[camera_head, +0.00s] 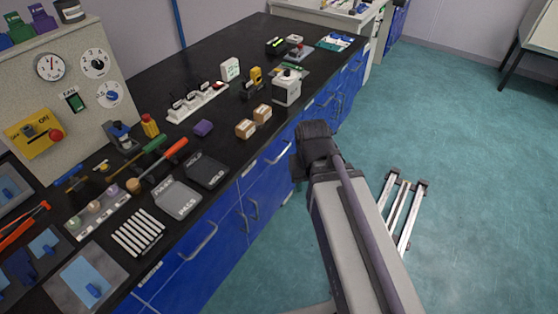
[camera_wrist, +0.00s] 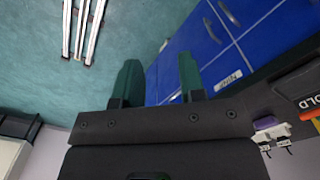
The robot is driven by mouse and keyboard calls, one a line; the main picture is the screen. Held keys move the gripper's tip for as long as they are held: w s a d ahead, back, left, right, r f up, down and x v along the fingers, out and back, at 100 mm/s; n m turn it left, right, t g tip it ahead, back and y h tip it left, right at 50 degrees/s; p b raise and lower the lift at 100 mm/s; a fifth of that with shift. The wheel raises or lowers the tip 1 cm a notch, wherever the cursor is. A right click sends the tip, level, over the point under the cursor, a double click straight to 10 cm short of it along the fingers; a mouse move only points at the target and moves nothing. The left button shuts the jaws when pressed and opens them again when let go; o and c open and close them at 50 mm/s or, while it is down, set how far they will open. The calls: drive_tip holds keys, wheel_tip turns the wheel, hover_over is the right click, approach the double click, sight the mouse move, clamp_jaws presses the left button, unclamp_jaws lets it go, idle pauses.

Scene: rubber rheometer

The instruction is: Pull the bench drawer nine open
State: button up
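The bench has blue drawer and door fronts with silver bar handles along its side in the head view. One upper drawer front has a handle (camera_head: 198,242) at the lower left, and another has a handle (camera_head: 277,151) just left of my arm. I cannot read which one is drawer nine. My gripper (camera_wrist: 158,78) has two green fingers standing apart with nothing between them. In the wrist view, blue fronts (camera_wrist: 180,48) lie beyond the fingers, with a small unreadable label (camera_wrist: 229,80) to the right. The fingers touch no handle that I can see.
The black bench top (camera_head: 214,128) carries trays, small boxes, tools and a grey control panel (camera_head: 65,85) at the left. A floor rail (camera_head: 403,212) lies to the right, also in the wrist view (camera_wrist: 83,25). The teal floor (camera_head: 450,130) beside the bench is largely clear.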

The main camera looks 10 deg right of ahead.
drive_tip(key=w+d+f+m+y+b, duration=0.1)
drive_tip(key=w+d+f+b, duration=0.1)
drive_tip(key=f+b, duration=0.4)
drive_tip(key=w+d+f+m+y+b, duration=0.1)
drive_tip(key=w+f+b, duration=0.1)
drive_tip(key=f+b, duration=0.5)
drive_tip(key=m+t+y+b, duration=0.6)
drive_tip(key=t+y+b, duration=0.3)
drive_tip(key=t+b, duration=0.3)
approach(283, 152)
drive_tip(key=shift+g, duration=0.4)
drive_tip(key=b+x, duration=0.3)
drive_tip(key=x, duration=0.7)
drive_tip(key=shift+w, duration=0.3)
drive_tip(key=shift+d, duration=0.1)
drive_tip(key=shift+c, duration=0.5)
clamp_jaws()
